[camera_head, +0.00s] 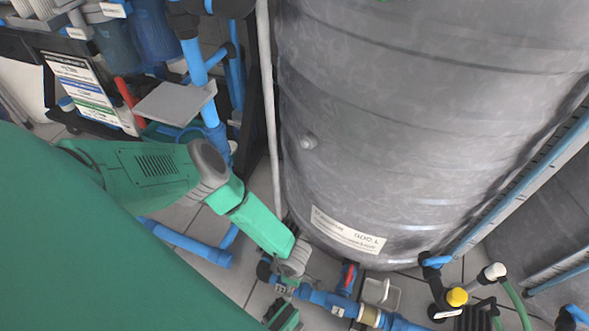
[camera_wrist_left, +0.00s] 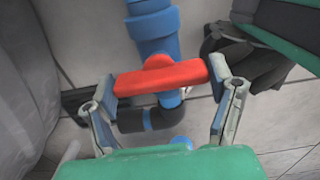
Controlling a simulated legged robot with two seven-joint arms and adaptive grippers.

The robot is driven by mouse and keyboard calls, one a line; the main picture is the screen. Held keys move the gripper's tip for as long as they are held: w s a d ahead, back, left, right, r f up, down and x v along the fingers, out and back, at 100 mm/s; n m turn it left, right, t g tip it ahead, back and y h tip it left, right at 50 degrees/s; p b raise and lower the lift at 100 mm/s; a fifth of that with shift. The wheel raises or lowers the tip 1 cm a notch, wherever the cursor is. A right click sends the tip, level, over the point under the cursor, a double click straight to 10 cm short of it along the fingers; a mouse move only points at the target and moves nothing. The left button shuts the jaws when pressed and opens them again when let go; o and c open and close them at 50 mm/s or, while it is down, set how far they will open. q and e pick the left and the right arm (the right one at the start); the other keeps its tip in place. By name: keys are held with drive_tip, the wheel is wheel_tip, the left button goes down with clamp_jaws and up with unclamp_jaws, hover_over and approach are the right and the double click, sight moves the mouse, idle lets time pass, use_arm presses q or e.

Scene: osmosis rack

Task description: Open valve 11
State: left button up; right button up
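In the left wrist view a red valve handle (camera_wrist_left: 165,77) lies crosswise, slightly tilted, in front of a blue pipe (camera_wrist_left: 152,28). My left gripper (camera_wrist_left: 163,82) straddles it, with its fingers spread wide. One pad is at each end of the handle; I cannot tell whether they press on it. No valve number is readable. In the head view my green left arm reaches down to the blue pipework at the bottom centre, and its fingers cannot be made out. A red and blue valve (camera_head: 347,278) shows to the right of the wrist. My right gripper is not in view.
A large grey tank (camera_head: 420,120) stands right behind the pipework. A thin grey upright pipe (camera_head: 268,110) runs along its left side. A black elbow pipe (camera_wrist_left: 150,118) sits below the handle. A yellow-capped fitting (camera_head: 457,296) and green hose are at lower right.

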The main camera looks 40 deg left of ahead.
use_arm(q)
drive_tip(key=shift+w+d+n, duration=0.1)
drive_tip(key=shift+d+n, duration=0.05)
drive_tip(key=shift+n, duration=0.25)
drive_tip(key=n, duration=0.3)
drive_tip(key=shift+r+n, duration=0.1)
drive_tip(key=shift+n, duration=0.3)
drive_tip(key=n+p, duration=0.1)
drive_tip(key=n, duration=0.3)
drive_tip(key=n+p, duration=0.1)
drive_tip(key=n, duration=0.4)
drive_tip(key=shift+w+d, duration=0.1)
drive_tip(key=shift+w+n+p, duration=0.15)
drive_tip(key=shift+n+p, duration=0.55)
drive_tip(key=shift+n, duration=1.5)
drive_tip(key=o, duration=1.1)
drive_tip(key=shift+s, duration=0.2)
